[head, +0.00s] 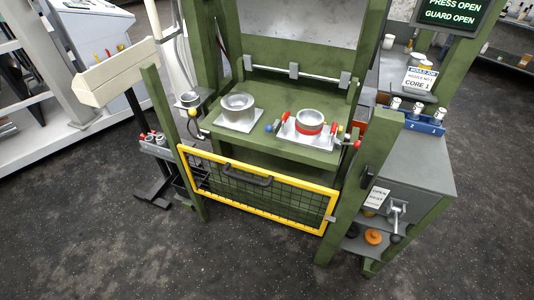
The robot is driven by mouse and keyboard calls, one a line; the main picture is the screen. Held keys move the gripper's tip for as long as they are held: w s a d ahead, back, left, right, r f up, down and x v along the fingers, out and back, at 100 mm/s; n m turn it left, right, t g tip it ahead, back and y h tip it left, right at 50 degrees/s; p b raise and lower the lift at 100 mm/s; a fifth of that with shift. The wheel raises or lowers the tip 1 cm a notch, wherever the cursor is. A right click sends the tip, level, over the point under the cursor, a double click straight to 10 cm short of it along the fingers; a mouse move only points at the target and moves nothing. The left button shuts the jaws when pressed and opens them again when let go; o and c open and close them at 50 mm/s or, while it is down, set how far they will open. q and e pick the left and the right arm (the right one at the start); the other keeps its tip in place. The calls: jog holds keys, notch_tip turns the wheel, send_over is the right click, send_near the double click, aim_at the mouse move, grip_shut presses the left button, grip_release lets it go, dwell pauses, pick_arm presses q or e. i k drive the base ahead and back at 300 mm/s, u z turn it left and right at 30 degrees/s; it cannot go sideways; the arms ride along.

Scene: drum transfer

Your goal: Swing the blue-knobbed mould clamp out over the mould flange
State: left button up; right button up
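The blue-knobbed mould clamp (276,125) is small in the head view. Its blue knob points left, off the left edge of the right-hand mould plate (294,139). On that plate stands a round metal mould (312,115) with a red band around it. The clamp appears to lie beside the mould's flange rather than over it, but the detail is too small to be sure. A red-knobbed part (356,144) is at the plate's right side, with a yellow knob (341,129) near it. Neither of my grippers is in view.
A second metal mould (238,105) stands on the left plate of the green press bed (270,91). The yellow-framed mesh guard (255,210) hangs low in front of the bed. Green posts flank the opening. A blue rack (418,120) stands right. The screen reads "PRESS OPEN, GUARD OPEN".

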aim_at(268, 128)
jog(key=u, duration=0.05)
jog(key=k, duration=0.4)
jog(key=z, duration=0.9)
jog(key=i, duration=1.7)
jog(key=u, duration=0.75)
